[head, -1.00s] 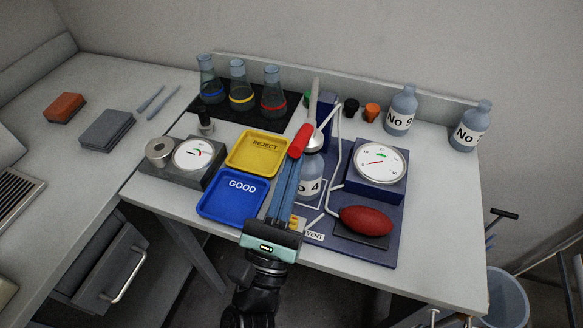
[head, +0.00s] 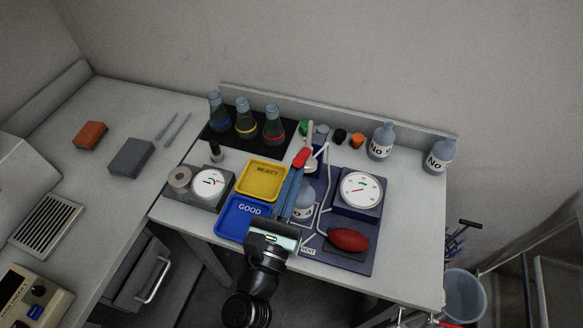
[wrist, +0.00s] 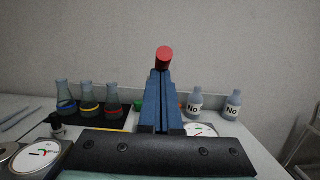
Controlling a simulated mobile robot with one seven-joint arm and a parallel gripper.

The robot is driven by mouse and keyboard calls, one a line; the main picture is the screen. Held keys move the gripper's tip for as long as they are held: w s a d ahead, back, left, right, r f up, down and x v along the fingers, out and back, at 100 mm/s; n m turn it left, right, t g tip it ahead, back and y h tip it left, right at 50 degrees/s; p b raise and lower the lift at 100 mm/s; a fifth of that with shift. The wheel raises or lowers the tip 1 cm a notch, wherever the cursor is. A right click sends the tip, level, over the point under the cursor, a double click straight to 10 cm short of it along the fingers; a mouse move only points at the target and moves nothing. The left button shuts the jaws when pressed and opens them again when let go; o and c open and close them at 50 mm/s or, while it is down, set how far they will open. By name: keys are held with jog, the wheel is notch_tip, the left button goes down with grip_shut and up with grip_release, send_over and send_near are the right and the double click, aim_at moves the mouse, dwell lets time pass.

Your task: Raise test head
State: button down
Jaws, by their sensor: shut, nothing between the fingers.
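The test stand (head: 352,258) is a dark blue base on the table, with pale tubing and a round-dial gauge (head: 361,190). A bottle (head: 303,206) stands on it, partly hidden by my fingers. A lever with a red grip (head: 301,158) and a pale bar rises above the bottle. The test head itself is largely hidden behind the lever and fingers. My gripper (head: 295,172) is shut and empty, its blue fingers pointing at the red grip. In the wrist view the red grip (wrist: 164,57) shows just above the fingertips; whether they touch is unclear.
A yellow REJECT tray (head: 277,181) and blue GOOD tray (head: 223,229) lie left of my gripper. Flasks (head: 246,122) stand behind on a black mat. Labelled bottles (head: 380,144) stand at the back right. A red bulb (head: 347,240) lies at the front right.

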aim_at(298, 156)
jog(key=r+p, duration=0.1)
jog(key=p, duration=0.1)
jog(key=w+r+g+p, duration=0.1)
jog(key=r+p, duration=0.1)
jog(key=p, duration=0.1)
jog(key=w+r+g+p, duration=0.1)
jog(key=p, duration=0.1)
jog(key=shift+w+d+r+y, duration=0.2)
jog(key=shift+d+r+y, duration=0.1)
jog(key=shift+d, duration=0.1)
jog(key=w+r+p, duration=0.1)
jog(key=w+p, duration=0.1)
jog(key=w+d+r+p, duration=0.1)
jog(key=w+r+p, duration=0.1)
jog(key=shift+w+d+r, duration=0.1)
jog(key=shift+d+r, duration=0.1)
jog(key=w+d+r+p, duration=0.1)
jog(key=w+d+r, duration=0.1)
jog(key=w, duration=0.4)
jog(key=shift+w+r, duration=0.2)
jog(key=shift+r, duration=0.15)
